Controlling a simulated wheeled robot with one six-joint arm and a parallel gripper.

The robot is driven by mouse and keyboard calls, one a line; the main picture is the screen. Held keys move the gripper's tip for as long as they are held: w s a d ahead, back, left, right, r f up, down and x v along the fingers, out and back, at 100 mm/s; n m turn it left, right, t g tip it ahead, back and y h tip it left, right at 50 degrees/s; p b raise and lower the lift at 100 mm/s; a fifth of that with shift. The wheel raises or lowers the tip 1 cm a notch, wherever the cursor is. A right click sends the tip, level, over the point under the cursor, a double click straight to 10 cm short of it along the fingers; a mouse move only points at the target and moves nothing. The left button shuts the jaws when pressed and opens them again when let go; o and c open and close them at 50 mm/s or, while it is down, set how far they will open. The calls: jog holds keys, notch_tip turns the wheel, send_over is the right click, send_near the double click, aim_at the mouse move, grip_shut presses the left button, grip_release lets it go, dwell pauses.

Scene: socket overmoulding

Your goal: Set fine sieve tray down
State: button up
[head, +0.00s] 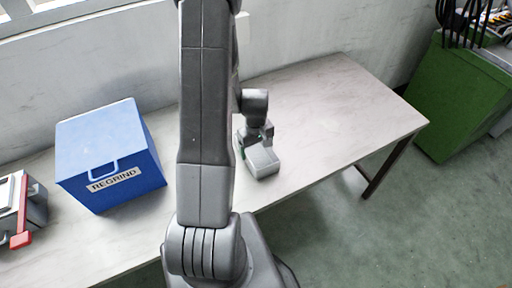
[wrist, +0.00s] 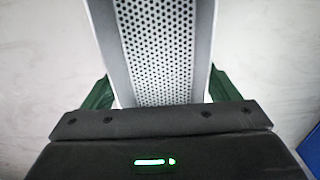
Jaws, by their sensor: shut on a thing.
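The fine sieve tray (wrist: 158,45) is a light grey tray with a perforated floor and plain raised side walls. It fills the upper middle of the wrist view. My gripper (wrist: 160,92) has a green finger on each side of the tray and is shut on it. In the head view the tray (head: 264,162) hangs below my gripper (head: 254,146), over the front part of the table. I cannot tell whether its underside touches the tabletop. My arm hides part of the table to its left.
The pale table (head: 335,110) is clear to the right of the tray. A blue box marked REGRIND (head: 110,155) stands on the left. A device with a red handle (head: 20,220) sits at the far left. A green bin (head: 455,100) stands beyond the table's right end.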

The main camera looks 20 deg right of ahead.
aim_at(256, 157)
jog(key=shift+f, duration=0.1)
jog(key=o, duration=0.6)
jog(key=shift+f, duration=0.1)
jog(key=o, duration=0.4)
jog(key=shift+c, duration=0.2)
notch_tip(256, 157, up, 12)
jog(key=shift+r+b, duration=0.2)
jog(key=shift+b, duration=0.1)
